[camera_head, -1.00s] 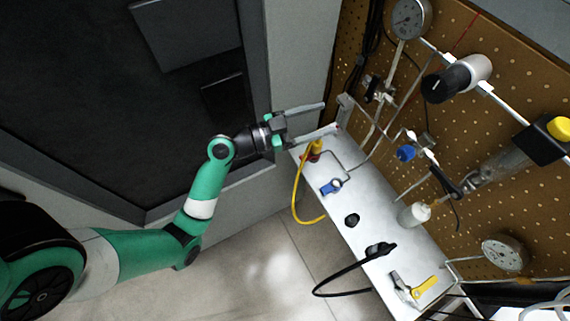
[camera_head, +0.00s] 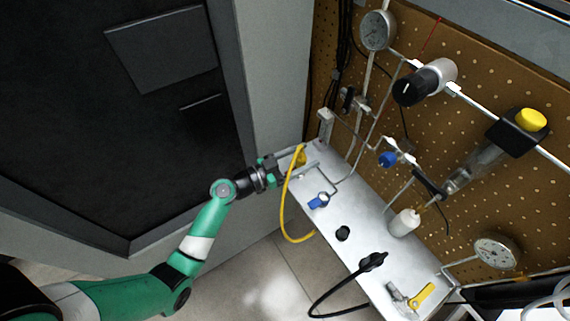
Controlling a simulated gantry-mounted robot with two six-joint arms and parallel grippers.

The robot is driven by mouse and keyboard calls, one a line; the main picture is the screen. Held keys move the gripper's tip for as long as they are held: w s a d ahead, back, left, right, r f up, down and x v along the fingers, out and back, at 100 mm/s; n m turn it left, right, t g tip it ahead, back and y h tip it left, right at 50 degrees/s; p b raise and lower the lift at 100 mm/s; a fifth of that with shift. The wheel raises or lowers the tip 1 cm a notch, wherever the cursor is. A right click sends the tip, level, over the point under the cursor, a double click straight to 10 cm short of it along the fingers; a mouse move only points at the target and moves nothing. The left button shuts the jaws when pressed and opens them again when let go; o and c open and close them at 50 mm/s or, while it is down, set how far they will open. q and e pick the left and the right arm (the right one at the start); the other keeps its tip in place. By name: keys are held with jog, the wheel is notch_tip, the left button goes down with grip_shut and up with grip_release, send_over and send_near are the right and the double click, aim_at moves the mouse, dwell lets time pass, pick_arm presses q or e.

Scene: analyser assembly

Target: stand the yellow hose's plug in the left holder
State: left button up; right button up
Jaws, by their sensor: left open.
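The yellow hose (camera_head: 285,207) hangs in a loop over the front edge of the white shelf. Its yellow plug (camera_head: 300,158) is at the shelf's far left end. My left gripper (camera_head: 311,156) is open, with its two fingers on either side of the plug; I cannot tell whether they touch it. A round black piece (camera_head: 342,233) on the shelf looks like an empty holder. A black plug (camera_head: 373,262) with a black hose is at a place to its right. My right gripper is not in view.
The white shelf (camera_head: 364,235) carries a blue-handled valve (camera_head: 318,201), a white bottle (camera_head: 404,223) and a yellow-handled valve (camera_head: 422,296). Behind it, a brown pegboard (camera_head: 470,95) holds pipes and gauges. A dark cabinet (camera_head: 100,130) is at left.

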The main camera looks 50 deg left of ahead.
pick_arm(q)
jog(key=shift+w+d, duration=0.2)
jog(key=shift+w, duration=0.9)
grip_shut()
jog(key=shift+r, duration=0.15)
notch_tip(320, 180, up, 4)
jog(key=p, duration=0.3)
jog(key=shift+r, duration=0.1)
